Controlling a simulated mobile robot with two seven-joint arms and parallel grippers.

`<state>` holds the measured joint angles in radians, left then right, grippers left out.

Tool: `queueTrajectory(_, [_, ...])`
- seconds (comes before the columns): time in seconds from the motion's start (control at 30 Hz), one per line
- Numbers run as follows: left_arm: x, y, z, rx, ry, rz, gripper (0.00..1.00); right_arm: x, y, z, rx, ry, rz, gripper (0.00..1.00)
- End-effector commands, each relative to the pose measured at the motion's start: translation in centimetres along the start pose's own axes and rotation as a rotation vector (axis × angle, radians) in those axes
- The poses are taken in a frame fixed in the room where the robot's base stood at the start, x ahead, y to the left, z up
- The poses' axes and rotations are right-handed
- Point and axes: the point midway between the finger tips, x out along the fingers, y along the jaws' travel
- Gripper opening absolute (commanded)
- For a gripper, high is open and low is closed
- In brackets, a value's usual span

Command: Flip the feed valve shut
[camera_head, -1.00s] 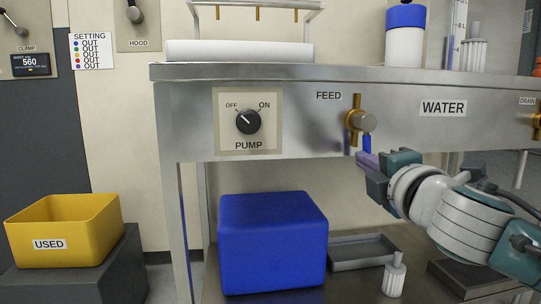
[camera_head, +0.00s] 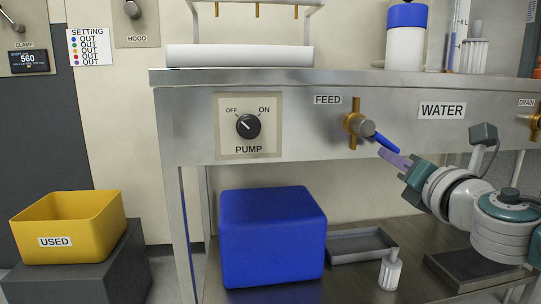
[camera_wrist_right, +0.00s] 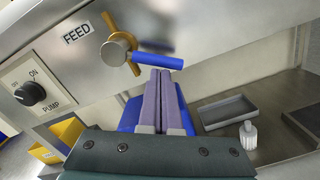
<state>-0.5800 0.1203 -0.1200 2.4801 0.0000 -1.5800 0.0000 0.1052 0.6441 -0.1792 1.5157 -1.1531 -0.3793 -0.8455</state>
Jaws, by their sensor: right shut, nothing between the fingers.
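The feed valve (camera_head: 356,124) is a brass fitting on the steel panel, right of the FEED label (camera_head: 327,99). Its blue lever (camera_head: 386,143) slants down and to the right in the head view. In the wrist view the lever (camera_wrist_right: 158,61) lies across the picture just beyond my fingertips. My right gripper (camera_head: 391,158) is shut and empty, with its purple fingers just below the lever's outer part. The fingertips are touching the lever or very close; I cannot tell which. My left gripper is not in view.
The pump knob (camera_head: 248,126) is on the panel to the left, pointing toward OFF. Below stand a blue box (camera_head: 272,238), a grey tray (camera_head: 362,246) and a small white bottle (camera_head: 390,270). The drain valve (camera_head: 535,121) is at the far right. Space before the panel is open.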

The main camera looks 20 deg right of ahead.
Motion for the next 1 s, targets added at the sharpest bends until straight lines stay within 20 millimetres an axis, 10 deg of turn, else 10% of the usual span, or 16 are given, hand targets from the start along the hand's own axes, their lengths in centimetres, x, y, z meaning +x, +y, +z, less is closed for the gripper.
queueTrajectory(1.0, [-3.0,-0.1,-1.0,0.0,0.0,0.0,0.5,0.2,-0.3,3.4,-0.539,-0.002,0.026,0.0])
